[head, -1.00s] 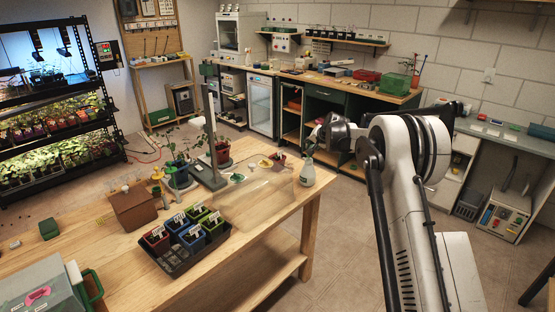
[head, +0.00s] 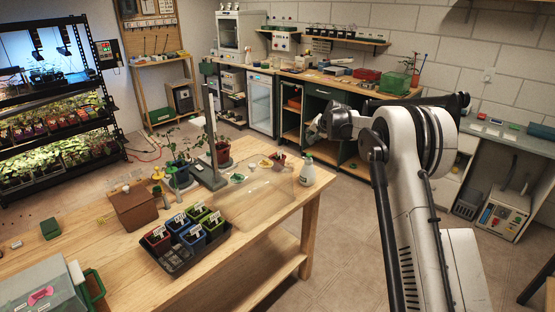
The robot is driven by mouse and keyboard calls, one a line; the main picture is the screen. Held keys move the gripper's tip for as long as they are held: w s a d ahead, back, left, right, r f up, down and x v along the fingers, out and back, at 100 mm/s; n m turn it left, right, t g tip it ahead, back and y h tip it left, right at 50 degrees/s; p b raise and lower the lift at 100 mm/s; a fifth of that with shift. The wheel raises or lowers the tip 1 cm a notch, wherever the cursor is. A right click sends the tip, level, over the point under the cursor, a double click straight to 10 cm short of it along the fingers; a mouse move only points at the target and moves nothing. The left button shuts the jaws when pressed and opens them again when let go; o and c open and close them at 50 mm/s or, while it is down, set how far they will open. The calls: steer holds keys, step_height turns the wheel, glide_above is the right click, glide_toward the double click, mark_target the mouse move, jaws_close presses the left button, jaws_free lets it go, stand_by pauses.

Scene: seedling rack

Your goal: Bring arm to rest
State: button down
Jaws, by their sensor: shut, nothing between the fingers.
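My arm rises from the lower right in the head view, bent at a thick white and black joint. Its far end reaches left, and my gripper (head: 317,128) is there, small, dark and partly covered by my own wrist. It is shut with nothing held. It appears in the air, beyond the right end of the wooden workbench (head: 272,222), in front of the green cabinets in the picture. I see nothing touching it.
A white spray bottle (head: 306,171) stands at the workbench's right end, below my gripper in the picture. A black tray (head: 187,262) of labelled pots, a brown box (head: 134,207) and potted plants stand further left. Open floor (head: 340,240) lies right of the workbench.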

steer(key=shift+r, duration=0.1)
steer(key=s+r+n, duration=0.1)
steer(key=s+r, duration=0.5)
steer(key=s, duration=0.4)
steer(key=s+a+r+n+h+b, duration=0.1)
steer(key=s+r, duration=0.5)
steer(key=s, duration=0.4)
steer(key=s+r+n, duration=0.1)
steer(key=s+r, duration=0.5)
steer(key=s, duration=0.5)
steer(key=s+f+g+h, duration=0.1)
steer(key=s+f, duration=0.1)
steer(key=s, duration=1.8)
steer(key=s+f+n, duration=0.1)
steer(key=s+f, duration=0.3)
steer(key=s, duration=0.4)
steer(key=s+f+n+h+b, duration=0.1)
steer(key=s+f, duration=0.4)
steer(key=s, duration=0.4)
steer(key=shift+d, duration=0.45)
